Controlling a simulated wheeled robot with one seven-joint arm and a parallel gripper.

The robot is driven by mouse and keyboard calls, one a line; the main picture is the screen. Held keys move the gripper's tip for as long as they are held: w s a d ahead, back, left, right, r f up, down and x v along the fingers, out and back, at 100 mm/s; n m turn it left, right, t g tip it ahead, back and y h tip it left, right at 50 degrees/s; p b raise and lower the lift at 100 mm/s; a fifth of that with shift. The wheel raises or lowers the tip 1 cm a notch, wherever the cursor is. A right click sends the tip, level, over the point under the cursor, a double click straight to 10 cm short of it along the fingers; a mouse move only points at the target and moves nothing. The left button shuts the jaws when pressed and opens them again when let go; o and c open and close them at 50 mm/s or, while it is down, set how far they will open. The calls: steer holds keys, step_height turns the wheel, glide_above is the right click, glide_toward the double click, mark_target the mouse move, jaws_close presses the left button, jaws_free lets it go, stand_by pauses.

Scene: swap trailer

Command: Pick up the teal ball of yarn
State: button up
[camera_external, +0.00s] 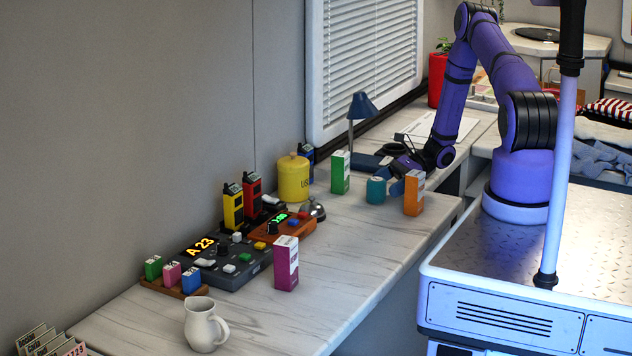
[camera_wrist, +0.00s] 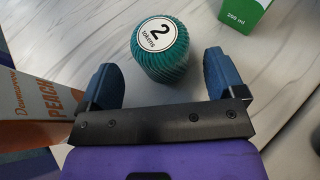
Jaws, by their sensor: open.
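The teal ball of yarn (camera_external: 376,190) stands on the marble-patterned counter, between a green carton and an orange carton. In the wrist view the teal ball (camera_wrist: 160,50) has ribbed sides and a white round label reading "2 tokens". My gripper (camera_wrist: 162,82) is open, its two blue fingers spread apart. The ball lies just beyond the fingertips, roughly centred between them; I cannot tell whether any of it is between the fingers. In the external view my gripper (camera_external: 402,172) is close behind the ball and the orange carton, partly hidden.
The orange carton (camera_external: 414,192), marked "Peach" in the wrist view (camera_wrist: 35,100), is close beside my left finger there. The green carton (camera_external: 340,172) stands on the ball's other side. A blue lamp (camera_external: 362,106) is behind. The counter (camera_external: 375,235) in front of the ball is clear.

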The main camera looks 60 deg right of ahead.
mark_target(377, 189)
steer(key=x, duration=0.3)
steer(key=shift+w+a+f, duration=0.15)
steer(key=shift+w, duration=0.15)
steer(key=shift+c, duration=0.5)
steer(key=c, duration=0.9)
